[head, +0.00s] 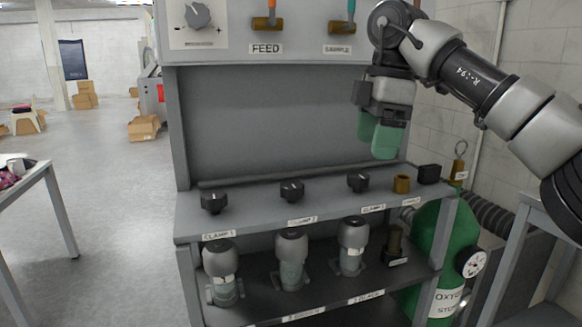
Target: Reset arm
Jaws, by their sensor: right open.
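My right arm reaches in from the upper right, bent at the elbow joint. Its gripper (377,136) points down with two green fingers, open, and I see nothing between them. It hangs in front of the washer's grey back panel (270,125), above the right part of the control shelf (250,211). It looks apart from the knobs below it. My left gripper is not in view.
Black clamp knobs (292,191) and a brass fitting (402,184) stand on the shelf. Capped cylinders (291,260) stand on the lower shelf. A green tank (440,245) with a gauge (472,263) is at right. A table (22,180) is at left; the floor between is clear.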

